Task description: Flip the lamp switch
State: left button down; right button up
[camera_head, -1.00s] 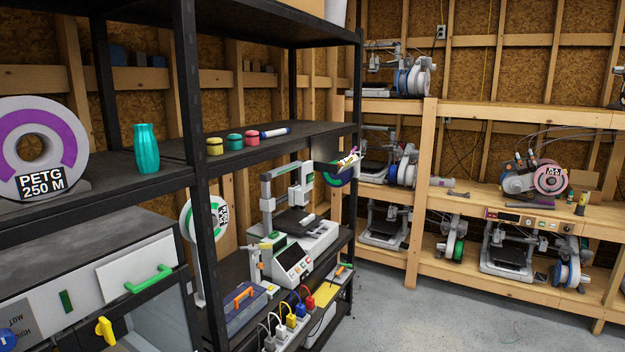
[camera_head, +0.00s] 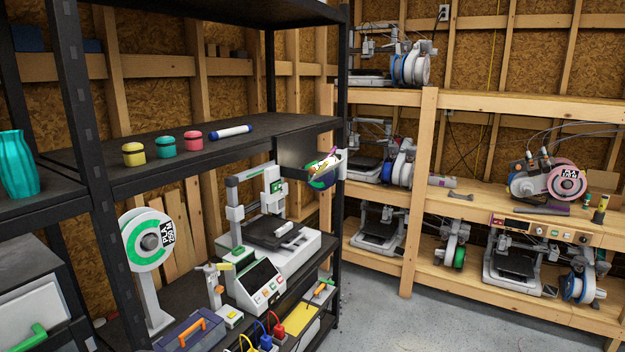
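I cannot pick out a lamp or its switch with certainty. A small upright device with a yellow top (camera_head: 214,284) stands beside the printer on the black rack's lower shelf; I cannot tell what it is. The white and green 3D printer (camera_head: 262,282) has a dark screen and several coloured buttons on its front. A control panel with a dark display and small knobs (camera_head: 545,229) sits along the edge of the wooden bench at the right; its details are too small to read. Neither of my grippers is in view.
The black rack's middle shelf (camera_head: 283,133) holds small coloured jars (camera_head: 165,146), a marker (camera_head: 230,132) and a teal vase (camera_head: 18,165). A toolbox (camera_head: 188,335) and a green-rimmed spool (camera_head: 147,240) are lower. Grey floor (camera_head: 400,325) is open between rack and wooden bench (camera_head: 480,186).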

aim_at(276, 186)
jog(key=i+l, duration=0.25)
jog(key=i, duration=0.15)
jog(key=i+l+z, duration=0.1)
jog(key=i+l, duration=0.15)
jog(key=i, duration=0.15)
jog(key=i+l, duration=0.25)
jog(key=i, duration=0.15)
